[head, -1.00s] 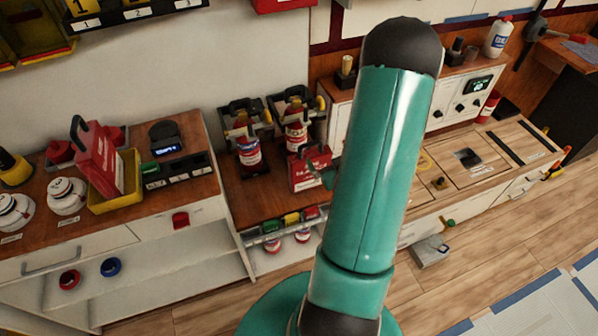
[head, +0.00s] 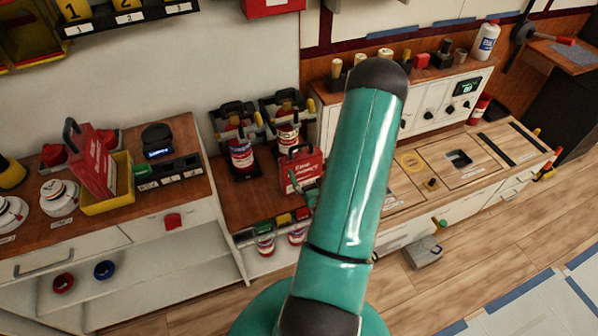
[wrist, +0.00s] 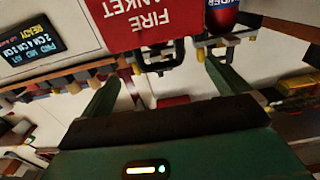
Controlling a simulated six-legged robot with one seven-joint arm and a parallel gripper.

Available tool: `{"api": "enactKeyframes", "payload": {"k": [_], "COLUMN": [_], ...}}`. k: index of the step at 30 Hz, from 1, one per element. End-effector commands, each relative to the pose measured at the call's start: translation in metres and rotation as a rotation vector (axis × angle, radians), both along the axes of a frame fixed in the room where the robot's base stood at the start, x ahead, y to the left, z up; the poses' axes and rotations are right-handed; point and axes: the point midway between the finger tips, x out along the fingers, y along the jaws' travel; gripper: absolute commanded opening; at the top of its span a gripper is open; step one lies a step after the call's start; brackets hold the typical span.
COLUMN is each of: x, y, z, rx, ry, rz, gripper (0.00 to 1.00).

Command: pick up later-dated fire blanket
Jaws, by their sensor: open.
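A red fire blanket box (head: 297,172) with a black handle stands on the middle wooden counter. In the wrist view a fire blanket box (wrist: 145,22) appears upside down at the top, its black handle hanging into view between my fingers. My gripper (wrist: 161,68) is open and empty; whether the fingers reach around the handle I cannot tell. In the head view my arm hides most of my gripper, close to the right of the middle box. A second red box (head: 92,162) with a black handle stands in a yellow tray at left. No dates are readable.
Red extinguishers (head: 241,155) in dark holders stand beside and behind the middle box. A rack of coloured items (head: 275,228) lines the counter's front edge. A white control panel (head: 430,105) stands at right. The wooden floor (head: 470,265) at right is mostly open.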

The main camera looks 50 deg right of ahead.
Motion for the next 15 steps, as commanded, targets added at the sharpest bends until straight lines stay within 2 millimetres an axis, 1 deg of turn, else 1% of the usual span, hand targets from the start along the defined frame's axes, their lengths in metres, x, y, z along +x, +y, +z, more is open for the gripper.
{"api": "enactKeyframes", "payload": {"k": [1,3,6,11,15], "x": [0.009,0.020,0.029,0.039,0.056], "y": [-0.005,-0.011,-0.017,-0.022,-0.033], "z": [0.001,0.001,0.001,0.002,0.006], "rx": [-0.002,-0.001,-0.001,-0.001,-0.002], "ry": [-0.001,-0.002,-0.001,-0.002,-0.001], "rz": [0.002,0.003,0.001,0.003,0.005], "gripper": [1.00,1.00,1.00,1.00,1.00]}}
